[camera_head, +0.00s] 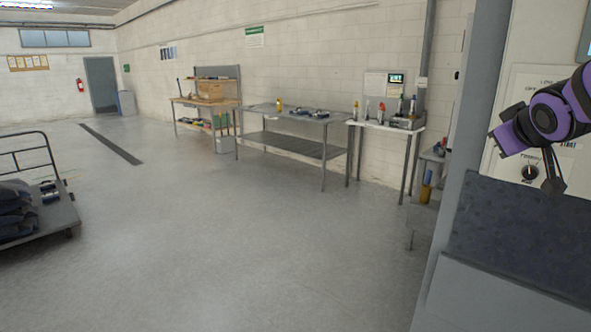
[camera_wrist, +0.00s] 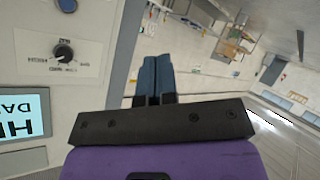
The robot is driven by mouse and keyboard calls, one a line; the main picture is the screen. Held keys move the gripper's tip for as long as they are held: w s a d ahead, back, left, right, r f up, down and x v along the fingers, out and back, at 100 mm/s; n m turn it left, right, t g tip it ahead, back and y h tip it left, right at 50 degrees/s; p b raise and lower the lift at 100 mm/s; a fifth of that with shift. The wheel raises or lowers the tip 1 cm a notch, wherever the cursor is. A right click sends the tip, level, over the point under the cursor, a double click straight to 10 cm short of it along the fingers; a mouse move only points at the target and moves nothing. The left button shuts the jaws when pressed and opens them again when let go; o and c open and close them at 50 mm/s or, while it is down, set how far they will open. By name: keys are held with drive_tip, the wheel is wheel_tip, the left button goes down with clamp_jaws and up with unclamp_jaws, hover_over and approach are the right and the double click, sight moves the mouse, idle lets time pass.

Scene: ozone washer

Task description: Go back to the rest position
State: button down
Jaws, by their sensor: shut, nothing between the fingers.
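My gripper (camera_head: 553,187) is at the right of the head view, in front of the washer's control panel (camera_head: 535,110), with its fingers pointing down near the black knob (camera_head: 530,173). In the wrist view the two blue-grey fingers of my gripper (camera_wrist: 156,62) are together with nothing between them. The wrist view shows the panel's dial (camera_wrist: 64,53) at the left and part of a lit display (camera_wrist: 22,117) below it. Part of the purple arm is cut off at the right edge of the head view.
A dark flat surface (camera_head: 520,230) lies below the panel. Metal tables (camera_head: 290,113) with tools and bottles stand along the wall. A cart (camera_head: 50,215) with dark items stands at the left. The grey floor (camera_head: 230,240) between is clear.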

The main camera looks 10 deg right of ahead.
drive_tip(key=s+a+f+g+y, duration=0.2)
drive_tip(key=s+a+g, duration=0.1)
drive_tip(key=s+a, duration=0.5)
drive_tip(key=s+a+f+m+g+y, duration=0.1)
drive_tip(key=s+a+f+g+y, duration=0.2)
drive_tip(key=s+a, duration=0.5)
drive_tip(key=shift+s+a+f+m, duration=0.3)
drive_tip(key=shift+s+a, duration=0.1)
drive_tip(key=shift+s, duration=0.7)
drive_tip(key=shift+d, duration=0.1)
